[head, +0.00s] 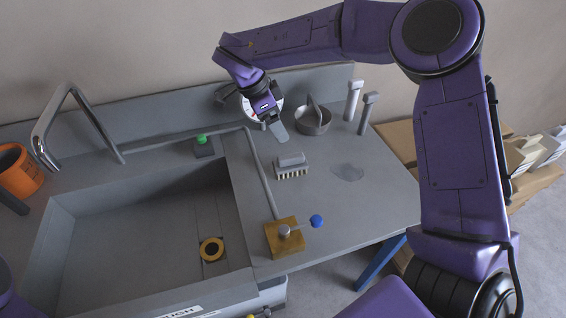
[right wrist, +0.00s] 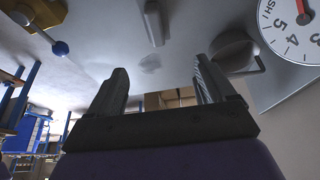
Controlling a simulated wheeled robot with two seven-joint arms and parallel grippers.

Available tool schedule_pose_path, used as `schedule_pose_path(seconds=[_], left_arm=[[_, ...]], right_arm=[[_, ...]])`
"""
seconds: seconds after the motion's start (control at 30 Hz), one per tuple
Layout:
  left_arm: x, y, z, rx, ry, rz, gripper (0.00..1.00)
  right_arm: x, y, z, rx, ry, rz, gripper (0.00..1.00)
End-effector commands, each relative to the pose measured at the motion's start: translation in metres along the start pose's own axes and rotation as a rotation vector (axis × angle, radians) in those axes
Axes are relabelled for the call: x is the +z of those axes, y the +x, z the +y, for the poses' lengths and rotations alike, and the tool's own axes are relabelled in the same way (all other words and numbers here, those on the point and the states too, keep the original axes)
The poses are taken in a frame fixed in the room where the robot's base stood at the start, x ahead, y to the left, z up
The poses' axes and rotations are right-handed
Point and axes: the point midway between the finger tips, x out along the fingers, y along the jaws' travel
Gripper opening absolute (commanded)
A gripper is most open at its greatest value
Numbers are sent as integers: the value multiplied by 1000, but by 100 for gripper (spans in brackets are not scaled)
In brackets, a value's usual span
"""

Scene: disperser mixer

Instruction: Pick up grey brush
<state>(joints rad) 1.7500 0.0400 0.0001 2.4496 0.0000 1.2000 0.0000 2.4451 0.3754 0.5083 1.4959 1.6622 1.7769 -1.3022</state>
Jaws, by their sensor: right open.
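The grey brush (head: 291,162) lies on the grey worktop right of the sink, its pale bristles facing the front. It also shows in the right wrist view (right wrist: 153,22) near the top, beyond and between the fingers. My right gripper (head: 277,130) hangs above the back of the worktop, behind and slightly left of the brush, and apart from it. In the right wrist view its two fingers (right wrist: 158,88) are spread with nothing between them. My left gripper is out of view.
A round dial (head: 248,104) and a grey pot (head: 313,121) stand behind the brush. A brass block with a blue-knobbed lever (head: 316,221) is in front. Two upright posts (head: 353,100) stand back right. The worktop's right side is clear around a flat dark patch (head: 347,172).

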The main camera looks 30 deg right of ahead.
Motion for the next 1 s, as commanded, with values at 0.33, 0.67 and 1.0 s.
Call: schedule_pose_path(seconds=[0.33,0.67,1.0], left_arm=[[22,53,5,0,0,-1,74],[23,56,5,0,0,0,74],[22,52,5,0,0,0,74]], right_arm=[[16,55,1,3,10,-1,83],[18,100,2,4,7,0,83],[14,150,7,4,6,0,83]])
